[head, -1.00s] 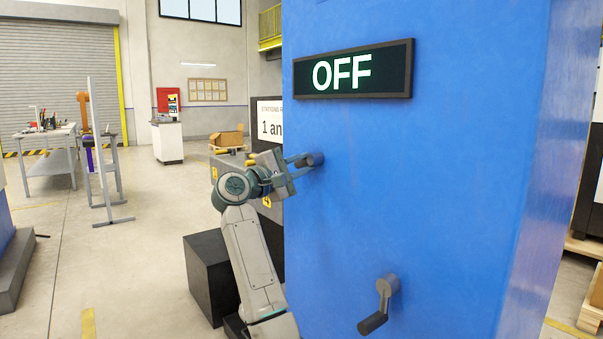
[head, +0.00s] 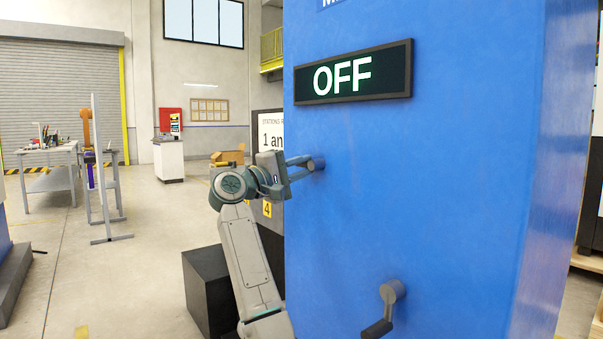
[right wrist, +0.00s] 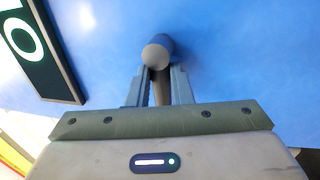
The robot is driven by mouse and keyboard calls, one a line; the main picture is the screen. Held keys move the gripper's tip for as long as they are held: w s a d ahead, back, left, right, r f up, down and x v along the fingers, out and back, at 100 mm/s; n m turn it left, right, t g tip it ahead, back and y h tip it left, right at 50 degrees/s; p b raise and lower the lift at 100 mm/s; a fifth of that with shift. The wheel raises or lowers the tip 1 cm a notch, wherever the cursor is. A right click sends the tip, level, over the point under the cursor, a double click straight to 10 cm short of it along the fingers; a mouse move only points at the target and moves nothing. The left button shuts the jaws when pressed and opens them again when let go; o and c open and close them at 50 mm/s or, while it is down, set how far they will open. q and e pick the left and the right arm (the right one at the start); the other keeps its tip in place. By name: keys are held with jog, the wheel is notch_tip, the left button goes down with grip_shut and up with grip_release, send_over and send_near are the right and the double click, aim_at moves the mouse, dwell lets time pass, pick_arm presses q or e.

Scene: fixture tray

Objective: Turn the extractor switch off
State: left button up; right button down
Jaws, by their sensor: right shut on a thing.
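The extractor switch (head: 317,164) is a grey knob on the face of the blue cabinet (head: 450,200), below a dark display panel (head: 353,72) that reads OFF in lit letters. My right gripper (head: 303,165) is at the switch, coming in from the left. In the right wrist view, the round grey end of the switch (right wrist: 157,52) shows just past the fingertips. My right gripper (right wrist: 158,80) is shut on its narrower grey part, which shows between the fingers. The fingers partly hide the switch in the head view. My left gripper is not in view.
A second grey crank handle (head: 388,305) sticks out of the cabinet low on the same face. A black box (head: 208,290) stands on the floor to the left of my arm. The floor (head: 120,270) further left is open, with a workbench (head: 50,165) beyond.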

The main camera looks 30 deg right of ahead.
jog(key=shift+f+m, duration=0.1)
jog(key=shift+m, duration=0.2)
dwell(0.4)
jog(key=c, duration=1.3)
grip_release()
jog(key=w+v, duration=0.1)
jog(key=v, duration=0.9)
jog(key=shift+s+a, duration=0.45)
